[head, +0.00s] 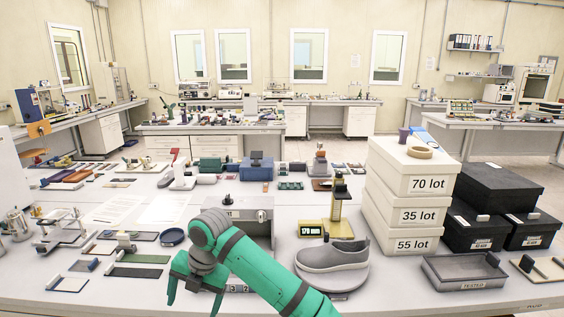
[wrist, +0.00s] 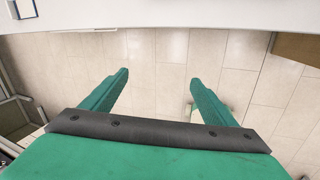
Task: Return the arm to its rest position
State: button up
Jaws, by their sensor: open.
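My green arm reaches in from the bottom of the head view and bends at a grey wrist. My gripper (head: 195,287) points down in front of a grey machine at the near part of the table. In the wrist view my gripper (wrist: 158,85) shows two green fingers spread wide apart with nothing between them. Beneath the fingers is tiled floor (wrist: 155,55), and the table edge (wrist: 160,18) runs across the top of that view.
A grey shoe (head: 332,262) stands right of my arm, beside a yellow gauge (head: 338,228). White boxes (head: 413,215) and black boxes (head: 495,190) are stacked further right, with a grey tray (head: 478,272) in front. Sample strips (head: 135,272) lie to the left.

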jog(key=s+a+f+m+t+y, duration=0.2)
jog(key=a+f+m+y, duration=0.25)
jog(key=a+m, duration=0.2)
jog(key=s+a+f+m+t+y, duration=0.3)
jog(key=a+m+y, duration=0.25)
jog(key=a, duration=0.25)
jog(key=s+d+f+m+t+h, duration=0.5)
jog(key=s+d+f+m, duration=0.25)
jog(key=d+m, duration=0.3)
jog(key=s+d+f+m+t+h, duration=0.4)
jog(key=s+d+f+m, duration=0.3)
jog(key=s+d+m, duration=0.3)
jog(key=s+d+r+m+h, duration=0.1)
jog(key=s+d+r+h, duration=0.1)
jog(key=s+d, duration=0.6)
jog(key=s+d+r+m+h, duration=0.1)
jog(key=s+d+r+h, duration=0.1)
jog(key=s+d, duration=0.6)
jog(key=shift+s+d+r+t+h, duration=0.35)
jog(key=shift+s+r, duration=0.2)
jog(key=shift+s, duration=1.65)
